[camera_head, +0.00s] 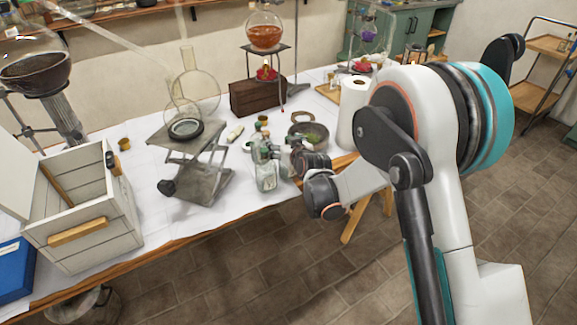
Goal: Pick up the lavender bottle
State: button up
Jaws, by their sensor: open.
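A clear glass bottle (267,179) stands upright near the front edge of the white-covered table, and it may be the lavender bottle; its contents and label are too small to read. More small bottles stand close behind it, partly hidden. My gripper (272,150) is open, at the end of my arm that reaches in from the right. It is beside and slightly above the clear bottle, among the small bottles. I cannot tell whether its fingers are around a bottle or touching one. My wrist hides part of the table edge.
A stone mortar (309,133) and a white paper roll (352,112) stand behind my gripper. A metal lab jack (196,165) with a round flask (194,92) is to the left. A white wooden crate (86,225) stands at the far left.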

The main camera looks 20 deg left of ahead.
jog(key=shift+w+a, duration=0.1)
jog(key=shift+w, duration=0.05)
jog(key=c, duration=1.6)
jog(key=shift+c, duration=0.5)
